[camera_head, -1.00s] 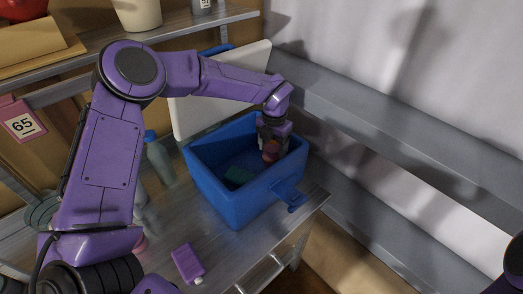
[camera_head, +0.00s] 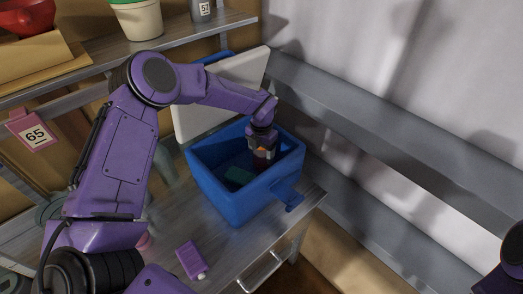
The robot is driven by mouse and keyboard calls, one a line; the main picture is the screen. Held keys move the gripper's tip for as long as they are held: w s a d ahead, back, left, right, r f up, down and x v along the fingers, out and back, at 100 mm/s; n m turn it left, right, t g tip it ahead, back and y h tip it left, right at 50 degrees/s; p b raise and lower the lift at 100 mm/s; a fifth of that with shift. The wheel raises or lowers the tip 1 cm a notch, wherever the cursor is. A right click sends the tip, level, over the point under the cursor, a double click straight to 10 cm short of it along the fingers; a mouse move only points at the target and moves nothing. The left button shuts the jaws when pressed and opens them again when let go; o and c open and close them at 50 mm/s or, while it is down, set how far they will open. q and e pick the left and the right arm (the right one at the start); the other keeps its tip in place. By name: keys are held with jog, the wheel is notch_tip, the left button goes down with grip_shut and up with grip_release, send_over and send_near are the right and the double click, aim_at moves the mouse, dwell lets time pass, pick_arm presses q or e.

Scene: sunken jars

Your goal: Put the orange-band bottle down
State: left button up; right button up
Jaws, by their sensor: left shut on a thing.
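My left gripper (camera_head: 262,147) reaches down into the open blue box (camera_head: 229,210) near its right inner side. It is shut on the orange-band bottle (camera_head: 263,151), of which only a small orange patch and a dark part show between and below the fingers. The rest of the bottle is hidden by the gripper. I cannot tell whether the bottle touches the box floor. My right gripper is out of view; only purple parts of that arm show at the bottom right edge.
A dark green item (camera_head: 238,176) lies inside the box. The white lid (camera_head: 222,95) stands up behind it. A purple bottle (camera_head: 191,260) lies on the metal table (camera_head: 217,246) in front. A grey-green bottle stands left of the box, partly behind my arm. Grey rails run along the right.

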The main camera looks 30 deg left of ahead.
pick_arm(q)
jog(key=shift+f, duration=0.1)
jog(key=o, duration=1)
jog(key=shift+f, duration=0.1)
jog(key=o, duration=0.4)
jog(key=shift+o, duration=0.2)
jog(key=shift+r, duration=0.3)
notch_tip(320, 180, up, 12)
jog(key=b, duration=0.2)
jog(key=shift+f+b, duration=0.1)
jog(key=shift+b, duration=0.25)
